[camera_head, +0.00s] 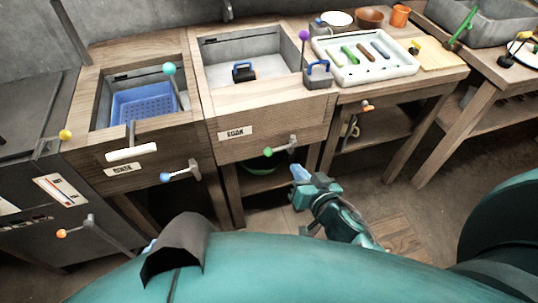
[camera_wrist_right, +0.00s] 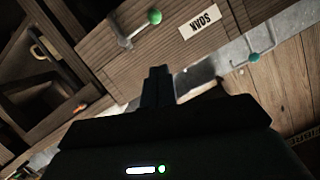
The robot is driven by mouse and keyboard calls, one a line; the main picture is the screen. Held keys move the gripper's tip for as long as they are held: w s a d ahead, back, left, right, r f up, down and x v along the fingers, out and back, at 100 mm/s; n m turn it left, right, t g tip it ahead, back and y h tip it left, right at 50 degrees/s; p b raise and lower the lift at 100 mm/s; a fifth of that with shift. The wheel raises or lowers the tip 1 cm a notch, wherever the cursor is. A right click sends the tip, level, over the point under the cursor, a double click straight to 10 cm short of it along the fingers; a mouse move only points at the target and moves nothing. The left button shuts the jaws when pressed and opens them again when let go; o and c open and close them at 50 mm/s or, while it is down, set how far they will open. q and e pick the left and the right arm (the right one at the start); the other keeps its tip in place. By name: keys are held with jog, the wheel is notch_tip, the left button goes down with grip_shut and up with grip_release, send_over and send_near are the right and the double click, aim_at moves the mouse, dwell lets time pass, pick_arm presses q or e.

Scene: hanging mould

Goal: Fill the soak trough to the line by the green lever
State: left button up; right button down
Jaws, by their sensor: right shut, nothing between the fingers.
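The soak trough (camera_head: 222,62) is a grey basin set in a wooden cabinet, with a SOAK label (camera_head: 235,133) on its front. I cannot make out the water level or a fill line. The green lever (camera_head: 268,152) sticks out from the lower front edge, right of the label; its green knob also shows in the right wrist view (camera_wrist_right: 154,16). My right gripper (camera_head: 299,173) is shut and empty, below and to the right of the green knob, apart from it. Its fingers (camera_wrist_right: 157,85) show in the wrist view. My left gripper is not in view.
The rinse basin, with a blue basket (camera_head: 143,105), is at left, with a blue-knobbed lever (camera_head: 165,177) below. A white tool tray (camera_head: 352,72) is at right. Floor space lies in front.

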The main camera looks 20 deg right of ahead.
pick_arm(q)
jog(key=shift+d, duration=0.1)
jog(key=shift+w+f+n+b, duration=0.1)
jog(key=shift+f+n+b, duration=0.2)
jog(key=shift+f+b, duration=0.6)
pick_arm(e)
jog(key=s+a+f+x, duration=0.1)
jog(key=f+x, duration=0.1)
jog(key=x, duration=1)
jog(key=shift+w+f, duration=0.4)
jog(key=shift+w, duration=0.05)
pick_arm(q)
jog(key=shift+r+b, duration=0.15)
jog(key=shift+b, duration=0.2)
